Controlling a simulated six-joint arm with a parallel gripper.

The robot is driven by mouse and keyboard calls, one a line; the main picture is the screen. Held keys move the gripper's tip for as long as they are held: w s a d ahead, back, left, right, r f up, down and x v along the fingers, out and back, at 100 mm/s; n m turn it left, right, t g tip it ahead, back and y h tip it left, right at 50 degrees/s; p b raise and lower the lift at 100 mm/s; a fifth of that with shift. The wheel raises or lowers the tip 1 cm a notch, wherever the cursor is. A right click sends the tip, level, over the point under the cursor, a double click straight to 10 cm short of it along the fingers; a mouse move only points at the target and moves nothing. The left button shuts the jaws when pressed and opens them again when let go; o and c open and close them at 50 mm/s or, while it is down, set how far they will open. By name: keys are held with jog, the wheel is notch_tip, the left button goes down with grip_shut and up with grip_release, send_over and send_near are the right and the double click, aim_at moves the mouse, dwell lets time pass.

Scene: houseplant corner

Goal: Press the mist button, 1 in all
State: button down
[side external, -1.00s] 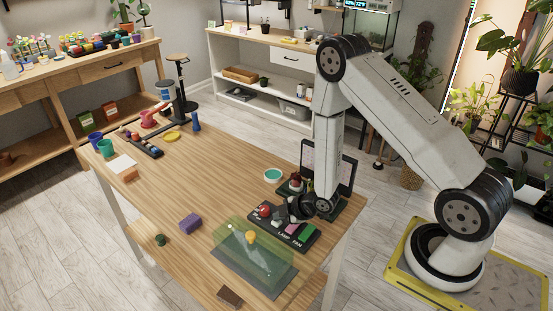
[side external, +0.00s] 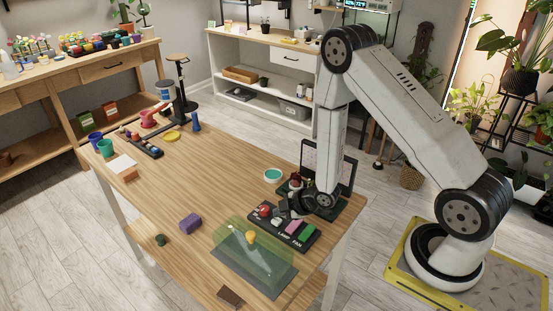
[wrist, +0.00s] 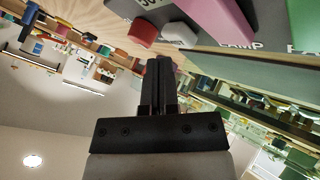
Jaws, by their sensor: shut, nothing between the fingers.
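The dark control panel (side external: 257,222) lies near the right edge of the wooden table. It carries a red round button (side external: 264,211), a pink block (side external: 293,226) and a green block (side external: 303,232), with the words LAMP and FAN along it. In the wrist view the red button (wrist: 142,33) sits beside a white button (wrist: 180,35), with the pink block (wrist: 218,15) to their right. I cannot read which button is the mist one. My gripper (wrist: 160,65) is shut and empty, apart from the buttons in the wrist view. In the side view it is over the panel's back edge.
A dark upright board (side external: 345,175) stands behind my gripper. A purple block (side external: 190,223) lies to the left. The table's middle is clear.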

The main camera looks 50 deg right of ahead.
aim_at(280, 220)
jog(key=shift+r, duration=2.5)
jog(key=shift+r, duration=0.1)
jog(key=shift+r+m, duration=0.4)
jog(key=s+a+r+m+g+h, duration=0.1)
jog(key=s+a+r+m+g, duration=0.1)
jog(key=s+r+m, duration=0.3)
jog(key=s+a+r+m+g, duration=0.2)
jog(key=s+r+m+g, duration=0.2)
jog(key=s+r+m, duration=0.1)
notch_tip(280, 220, up, 2)
jog(key=shift+s+r+m+h, duration=0.15)
jog(key=shift+s+m+h, duration=0.2)
jog(key=shift+s, duration=0.45)
jog(key=shift+a, duration=0.1)
